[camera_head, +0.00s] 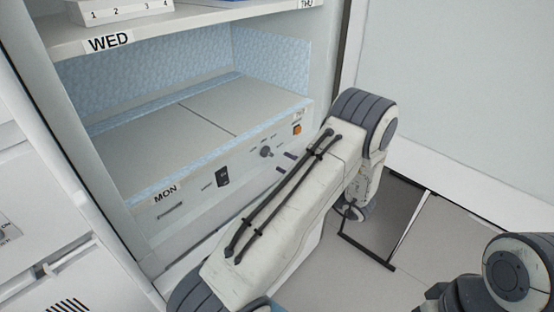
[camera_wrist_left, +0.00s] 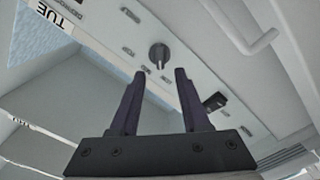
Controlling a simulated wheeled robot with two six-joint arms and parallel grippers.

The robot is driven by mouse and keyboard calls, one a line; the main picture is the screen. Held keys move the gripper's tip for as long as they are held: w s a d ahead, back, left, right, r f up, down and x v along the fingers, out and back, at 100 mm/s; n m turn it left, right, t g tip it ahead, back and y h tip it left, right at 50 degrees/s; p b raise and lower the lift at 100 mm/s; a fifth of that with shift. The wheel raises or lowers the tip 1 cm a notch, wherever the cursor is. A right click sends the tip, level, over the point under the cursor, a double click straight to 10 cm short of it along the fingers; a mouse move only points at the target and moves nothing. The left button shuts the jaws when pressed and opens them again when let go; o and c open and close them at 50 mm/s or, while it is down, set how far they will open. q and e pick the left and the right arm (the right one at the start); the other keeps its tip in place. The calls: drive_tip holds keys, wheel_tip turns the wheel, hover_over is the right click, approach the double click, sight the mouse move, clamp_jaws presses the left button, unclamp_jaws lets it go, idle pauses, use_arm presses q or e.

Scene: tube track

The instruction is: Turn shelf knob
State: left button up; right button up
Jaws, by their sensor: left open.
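The shelf knob (camera_head: 266,152) is a small dark round knob on the pale front panel of the MON shelf (camera_head: 165,190). In the left wrist view a dark knob (camera_wrist_left: 159,55) with a raised grip sits just beyond the fingertips, roughly centred between them. My left gripper (camera_head: 284,162) is open; its dark fingertips show just right of the knob in the head view, apart from it. The left gripper fills the lower middle of the left wrist view (camera_wrist_left: 157,74), with nothing between its fingers. My left arm hides part of the panel.
A black rocker switch (camera_head: 222,177) is left of the knob, and an orange button (camera_head: 297,129) is to its right. The WED shelf (camera_head: 160,32) is above. A TUE label (camera_wrist_left: 46,18) shows in the left wrist view. A right arm part of mine is at lower right.

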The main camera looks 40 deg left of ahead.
use_arm(q)
drive_tip(key=d, duration=0.4)
drive_tip(key=shift+s+d, duration=0.2)
drive_tip(key=shift+d, duration=0.2)
